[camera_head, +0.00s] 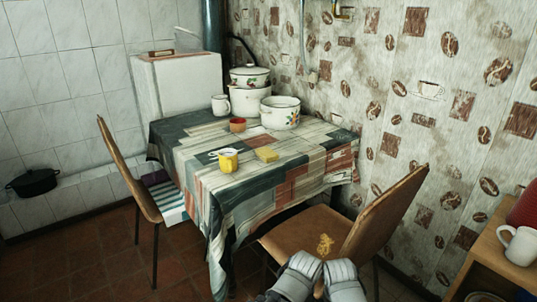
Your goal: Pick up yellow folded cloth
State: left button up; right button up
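The yellow folded cloth (266,154) lies flat on the patterned tablecloth of the table (235,182), near the middle of the tabletop. My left gripper (303,264) and my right gripper (341,267) are side by side at the bottom of the head view, low in front of the near chair's seat. Both are well apart from the cloth. I cannot make out their fingers clearly enough to tell open from shut.
A yellow mug (228,160) stands left of the cloth. A red bowl (237,125), white jug (221,105) and white enamel pots (280,112) stand behind. A brown chair (385,215) with a small yellowish thing (325,245) on its seat is in front. Another chair (128,170) is left.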

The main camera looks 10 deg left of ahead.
aim_at(266, 153)
jog(key=i+j+z, duration=0.1)
jog(key=j, duration=0.2)
jog(key=i+j+z, duration=0.1)
jog(key=j, duration=0.25)
jog(key=i+j+z, duration=0.25)
jog(key=j, duration=0.45)
jog(key=i+j+z, duration=0.1)
jog(key=j, duration=0.3)
jog(key=i, duration=0.1)
